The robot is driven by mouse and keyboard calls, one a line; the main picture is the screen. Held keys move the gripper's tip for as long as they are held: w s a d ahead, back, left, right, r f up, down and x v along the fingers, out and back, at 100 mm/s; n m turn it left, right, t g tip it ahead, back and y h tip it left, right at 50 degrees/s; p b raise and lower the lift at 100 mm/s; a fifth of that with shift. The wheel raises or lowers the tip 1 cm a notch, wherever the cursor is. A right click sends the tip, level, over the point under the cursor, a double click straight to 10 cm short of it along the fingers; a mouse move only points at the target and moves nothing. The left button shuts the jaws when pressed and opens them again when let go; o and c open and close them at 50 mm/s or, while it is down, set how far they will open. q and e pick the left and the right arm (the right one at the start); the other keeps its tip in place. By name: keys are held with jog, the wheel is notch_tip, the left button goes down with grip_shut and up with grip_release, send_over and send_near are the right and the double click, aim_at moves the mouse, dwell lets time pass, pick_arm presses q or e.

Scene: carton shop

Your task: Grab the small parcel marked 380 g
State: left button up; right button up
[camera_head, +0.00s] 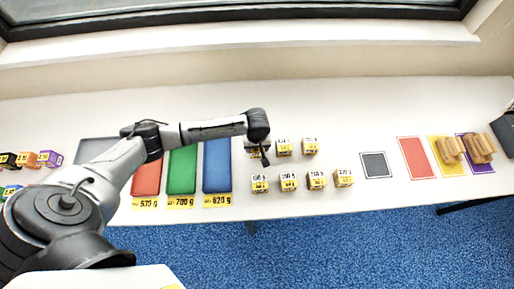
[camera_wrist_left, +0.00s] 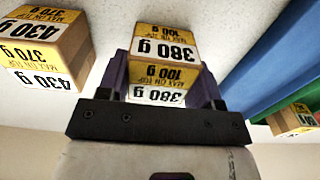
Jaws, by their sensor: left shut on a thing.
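The small parcel marked 380 g (camera_wrist_left: 165,55) is a brown carton with yellow and white labels; a second line on it reads 100 g, max on top. My left gripper (camera_wrist_left: 163,88) is shut on it, with a finger on either side. In the head view the left gripper (camera_head: 262,154) is at the left end of the back row of parcels, and its wrist hides most of the parcel there. Whether the parcel touches the table cannot be told. A neighbouring parcel marked 430 g and 370 g (camera_wrist_left: 48,45) stands apart at the left in the wrist view. My right gripper is out of view.
Other small parcels stand close by in two rows, such as one in front (camera_head: 288,182). Blue (camera_head: 217,165), green (camera_head: 182,170) and red (camera_head: 146,180) trays lie to the left. Flat mats, one dark grey (camera_head: 376,165), lie to the right. The table between is bare.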

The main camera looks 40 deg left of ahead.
pick_arm(q)
jog(key=c, duration=0.3)
jog(key=shift+r, duration=0.1)
jog(key=shift+c, duration=0.2)
